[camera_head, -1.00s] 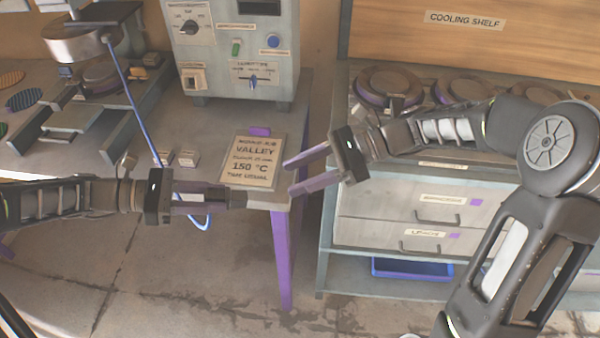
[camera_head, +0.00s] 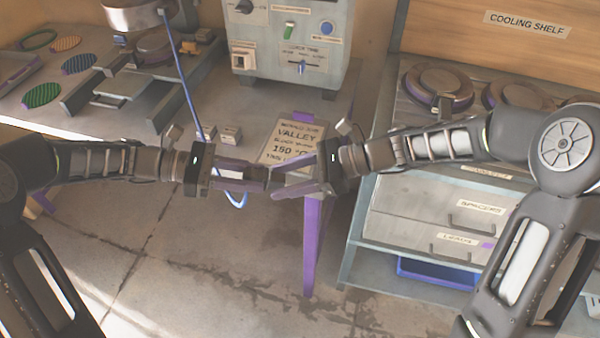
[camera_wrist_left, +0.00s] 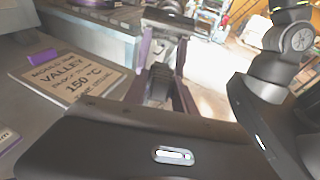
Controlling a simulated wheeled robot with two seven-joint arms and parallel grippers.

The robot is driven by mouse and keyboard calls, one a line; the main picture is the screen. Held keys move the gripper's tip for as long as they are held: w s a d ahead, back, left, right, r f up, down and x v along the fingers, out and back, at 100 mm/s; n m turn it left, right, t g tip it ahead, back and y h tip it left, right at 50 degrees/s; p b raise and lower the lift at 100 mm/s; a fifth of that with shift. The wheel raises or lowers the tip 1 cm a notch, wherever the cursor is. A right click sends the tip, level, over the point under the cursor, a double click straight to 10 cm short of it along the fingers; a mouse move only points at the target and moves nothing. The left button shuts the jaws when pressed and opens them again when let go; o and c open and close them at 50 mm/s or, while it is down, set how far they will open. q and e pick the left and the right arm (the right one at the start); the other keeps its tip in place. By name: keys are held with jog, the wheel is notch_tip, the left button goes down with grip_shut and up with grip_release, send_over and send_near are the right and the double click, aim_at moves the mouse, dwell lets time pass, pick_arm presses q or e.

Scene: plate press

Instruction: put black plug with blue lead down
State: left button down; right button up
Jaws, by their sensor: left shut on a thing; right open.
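My left gripper (camera_head: 262,178) is shut on the black plug (camera_head: 252,172), held level in front of the bench's front edge. In the left wrist view the dark plug (camera_wrist_left: 160,84) lies between the purple fingers. The blue lead (camera_head: 186,88) runs down from the press head, and a loop of it hangs below the left gripper. My right gripper (camera_head: 272,186) is open and faces the left one, its fingertips close to the plug's free end. Overlap hides whether they touch it.
The bench (camera_head: 110,118) holds the press (camera_head: 140,15), a control box (camera_head: 290,60), two small blocks and a VALLEY sign (camera_head: 296,138). A purple leg (camera_head: 312,250) stands below. At right are drawers (camera_head: 415,215), a blue bin (camera_head: 436,272) and the cooling shelf with round moulds (camera_head: 437,90).

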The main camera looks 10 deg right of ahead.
jog(key=shift+a, duration=0.1)
jog(key=shift+c, duration=0.3)
grip_shut()
pick_arm(q)
jog(key=c, duration=0.9)
grip_release()
jog(key=shift+v, duration=6)
jog(key=shift+f, duration=0.1)
